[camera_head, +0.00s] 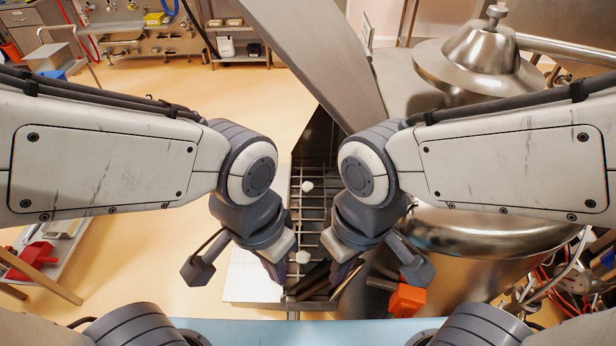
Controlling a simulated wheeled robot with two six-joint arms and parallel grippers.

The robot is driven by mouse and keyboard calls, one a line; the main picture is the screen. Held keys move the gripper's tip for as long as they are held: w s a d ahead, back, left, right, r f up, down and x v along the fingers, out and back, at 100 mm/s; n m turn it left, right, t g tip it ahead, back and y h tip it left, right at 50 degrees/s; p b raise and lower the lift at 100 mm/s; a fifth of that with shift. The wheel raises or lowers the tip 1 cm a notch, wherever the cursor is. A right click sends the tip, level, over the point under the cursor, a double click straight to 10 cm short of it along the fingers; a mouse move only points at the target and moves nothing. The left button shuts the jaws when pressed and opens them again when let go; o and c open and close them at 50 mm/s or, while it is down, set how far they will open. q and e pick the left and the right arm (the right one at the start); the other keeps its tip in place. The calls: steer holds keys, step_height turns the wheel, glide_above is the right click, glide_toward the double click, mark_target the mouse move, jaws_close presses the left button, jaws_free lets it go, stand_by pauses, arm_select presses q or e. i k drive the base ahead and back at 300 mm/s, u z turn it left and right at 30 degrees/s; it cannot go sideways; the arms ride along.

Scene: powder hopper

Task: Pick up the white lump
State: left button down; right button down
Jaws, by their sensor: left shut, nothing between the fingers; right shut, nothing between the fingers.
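One small white lump (307,186) lies on the metal grate (313,214) of the hopper, toward its far end. A second white lump (303,257) lies on the grate nearer to me, between my two grippers. My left gripper (279,276) points down at the left edge of the grate, left of the nearer lump. My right gripper (343,277) points down over the right side of the grate, right of that lump. Both are shut and empty, and apart from the lumps. The arms hide parts of the grate's sides.
The hopper's raised steel lid (325,60) stands behind the grate. A large steel vessel (480,235) fills the right side. A white ledge (248,284) lies left of the grate. An orange object (407,300) is at the lower right. The floor at left is mostly open.

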mark_target(307, 186)
steer(key=k, duration=0.5)
steer(key=u, duration=1.45)
steer(key=i, duration=3.9)
steer(key=z, duration=3.3)
steer(key=i, duration=0.55)
steer(key=u, duration=0.1)
